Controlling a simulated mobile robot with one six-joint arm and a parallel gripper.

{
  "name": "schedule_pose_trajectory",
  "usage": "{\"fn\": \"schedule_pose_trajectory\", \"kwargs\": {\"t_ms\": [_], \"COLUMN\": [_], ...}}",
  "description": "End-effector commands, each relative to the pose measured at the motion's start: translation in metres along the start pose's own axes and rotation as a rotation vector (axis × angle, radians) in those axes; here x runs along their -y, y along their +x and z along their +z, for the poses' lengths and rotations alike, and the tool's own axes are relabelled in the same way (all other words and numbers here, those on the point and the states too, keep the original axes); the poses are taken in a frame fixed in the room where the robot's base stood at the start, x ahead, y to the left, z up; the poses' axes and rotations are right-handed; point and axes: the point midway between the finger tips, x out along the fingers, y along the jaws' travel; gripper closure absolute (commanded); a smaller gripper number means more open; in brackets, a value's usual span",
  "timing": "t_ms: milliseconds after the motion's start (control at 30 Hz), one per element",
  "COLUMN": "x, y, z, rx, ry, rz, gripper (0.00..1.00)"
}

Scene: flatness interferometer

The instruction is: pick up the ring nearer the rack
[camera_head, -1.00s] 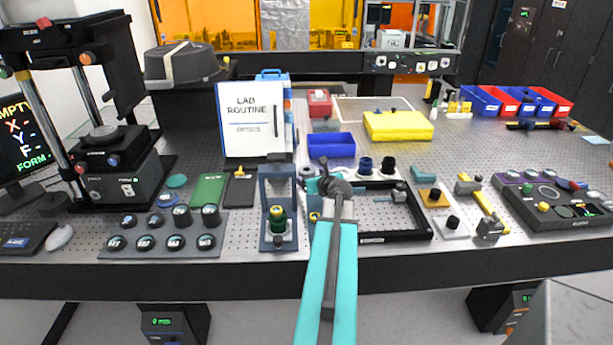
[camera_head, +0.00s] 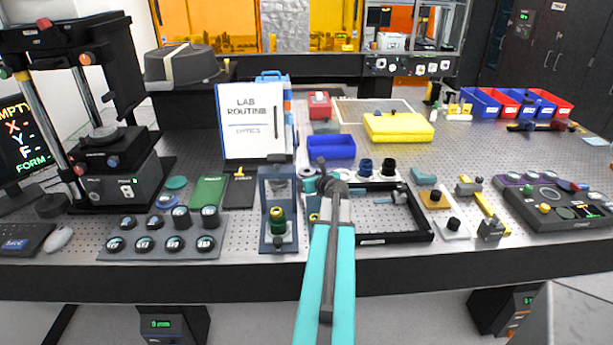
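The rack may be the dark tray (camera_head: 104,247) at the front left, which holds several round black-rimmed pieces in two rows; I cannot tell for sure. I cannot tell which rings the task means. My gripper (camera_head: 328,185) is over the bench's front middle, near the black frame's left end. My own wrist and teal arm hide its fingers, so its opening and any contact are unclear.
A black rectangular frame (camera_head: 395,238) lies right of my arm. A mount with a green-and-brass knob (camera_head: 277,222) stands close on the left. A blue bin (camera_head: 331,146), yellow case (camera_head: 398,128) and upright lab binder (camera_head: 252,120) are behind.

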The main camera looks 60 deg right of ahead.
Motion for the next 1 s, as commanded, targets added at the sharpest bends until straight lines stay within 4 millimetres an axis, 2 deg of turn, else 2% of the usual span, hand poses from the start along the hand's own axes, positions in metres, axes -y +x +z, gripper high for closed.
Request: {"fn": "schedule_pose_trajectory", "kwargs": {"t_ms": [33,133,167,567,1000], "x": [0.000,0.000,0.000,-0.001,-0.004], "y": [0.000,0.000,0.000,-0.001,-0.009], "z": [0.000,0.000,0.000,0.003,0.026], "rx": [0.000,0.000,0.000,0.000,0.000], "ry": [0.000,0.000,0.000,0.000,-0.002], "rz": [0.000,0.000,0.000,0.001,0.005], "gripper": [0.52,0.69,0.72,0.72,0.72]}}
